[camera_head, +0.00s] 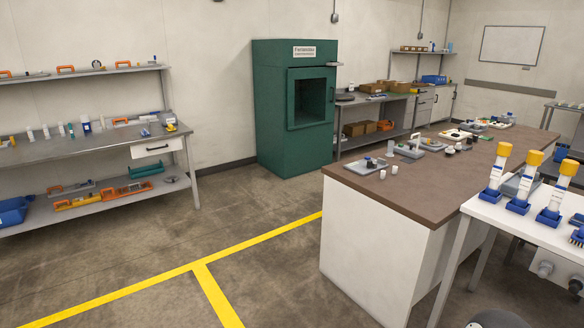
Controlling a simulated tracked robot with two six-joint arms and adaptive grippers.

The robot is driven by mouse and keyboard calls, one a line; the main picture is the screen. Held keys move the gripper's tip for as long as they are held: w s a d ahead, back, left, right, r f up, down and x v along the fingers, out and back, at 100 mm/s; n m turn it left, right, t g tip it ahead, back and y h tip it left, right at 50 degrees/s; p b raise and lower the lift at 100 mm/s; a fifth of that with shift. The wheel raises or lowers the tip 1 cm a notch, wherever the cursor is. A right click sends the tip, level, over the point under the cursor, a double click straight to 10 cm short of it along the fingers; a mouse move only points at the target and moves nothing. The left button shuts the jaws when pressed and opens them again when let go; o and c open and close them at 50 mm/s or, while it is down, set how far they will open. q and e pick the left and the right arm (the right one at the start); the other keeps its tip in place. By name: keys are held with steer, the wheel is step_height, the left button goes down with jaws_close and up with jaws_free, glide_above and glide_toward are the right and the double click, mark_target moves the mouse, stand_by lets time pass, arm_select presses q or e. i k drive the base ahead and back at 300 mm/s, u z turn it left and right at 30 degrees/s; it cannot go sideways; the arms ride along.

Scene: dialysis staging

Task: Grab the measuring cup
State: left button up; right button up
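I cannot make out a measuring cup for certain. Small white cup-like items (394,169) stand at the near left edge of the brown-topped island (440,190), beside a grey tray (367,168); they are too small to identify. Several small white and clear containers also stand on the left workbench (60,150), also too small to tell apart. Neither of my grippers is in view.
A green cabinet (268,105) with a dark opening stands at the back wall. A white table (545,232) at right holds three yellow-capped cylinders in blue bases. A blue bin (14,210) sits at far left. Open floor with yellow lines (150,285) lies between bench and island.

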mark_target(391, 145)
steer(key=z, duration=0.25)
steer(key=i, duration=1.75)
steer(key=z, duration=0.65)
steer(key=i, duration=0.9)
steer(key=u, duration=1.2)
steer(key=i, duration=4)
steer(key=z, duration=0.05)
